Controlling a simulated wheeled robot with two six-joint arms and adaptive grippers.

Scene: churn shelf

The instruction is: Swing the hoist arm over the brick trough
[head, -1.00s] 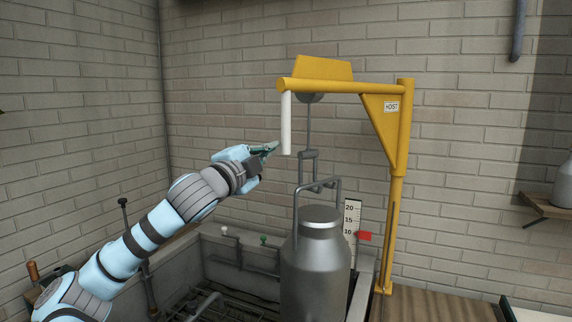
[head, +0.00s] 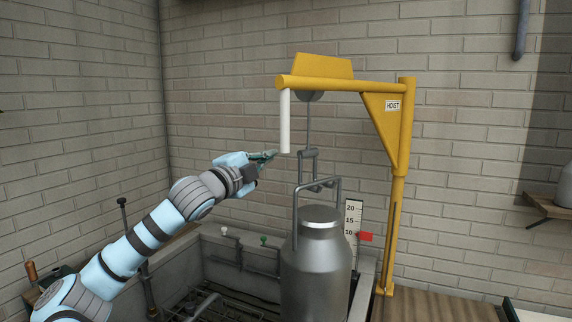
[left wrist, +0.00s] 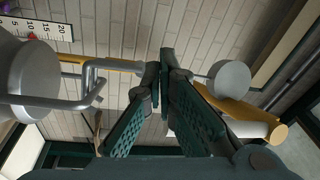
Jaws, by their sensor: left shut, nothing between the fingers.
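The yellow hoist arm (head: 345,86) reaches left from its post, with a white handle (head: 285,122) hanging from its free end. My left gripper (head: 273,156) is shut and empty, its tips close to the handle's lower end; I cannot tell whether they touch. In the left wrist view my shut fingers (left wrist: 160,68) have the white handle (left wrist: 245,129) to their right. A grey churn (head: 317,262) is below the hook (head: 308,154) of the hoist. The grey-walled trough (head: 215,250) lies at left and behind the churn. My right gripper is not in view.
A ruler with a red pointer (head: 365,237) stands between churn and hoist post (head: 398,180). A wall shelf (head: 547,208) is at right. Small valves (head: 264,240) rise at the trough's back. The air left of the handle is clear above my arm.

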